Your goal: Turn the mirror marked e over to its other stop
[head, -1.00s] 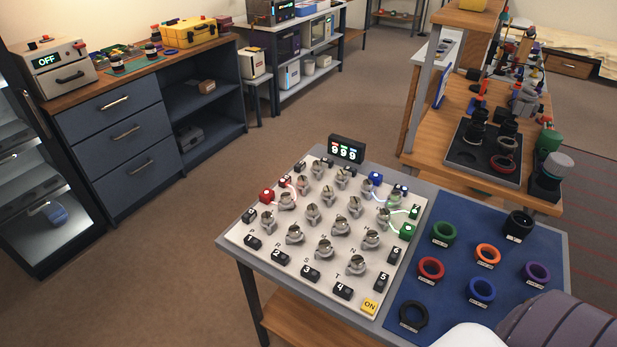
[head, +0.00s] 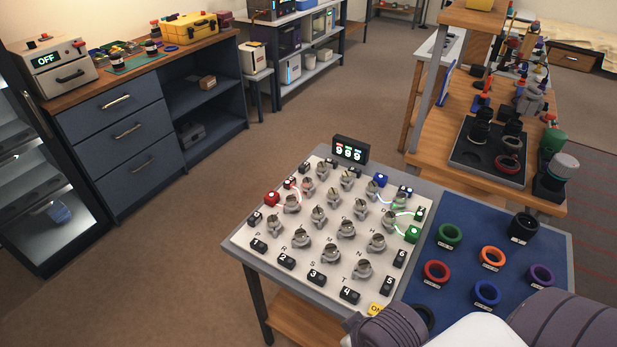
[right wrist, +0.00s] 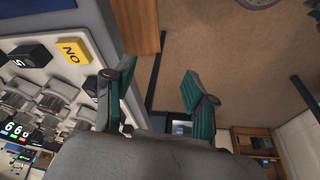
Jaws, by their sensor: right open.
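The pale board (head: 371,292) on the table carries rows of small grey mirrors on round mounts, among them one mirror (head: 346,229) near the middle. Small letters stand beside the mirrors. I cannot read an e, so I cannot tell which mirror bears it. My right gripper (right wrist: 155,96) is open and empty in the right wrist view, its two green-padded fingers apart. It is beside the board's edge, over the floor side, near the yellow ON block (right wrist: 72,50). Several mirrors (right wrist: 46,93) show at the left there. My left gripper is not in view.
Numbered black blocks and red, blue and green blocks with light lines rim the board. A blue mat (head: 460,265) with coloured rings lies to the right. My arm covers the near right corner.

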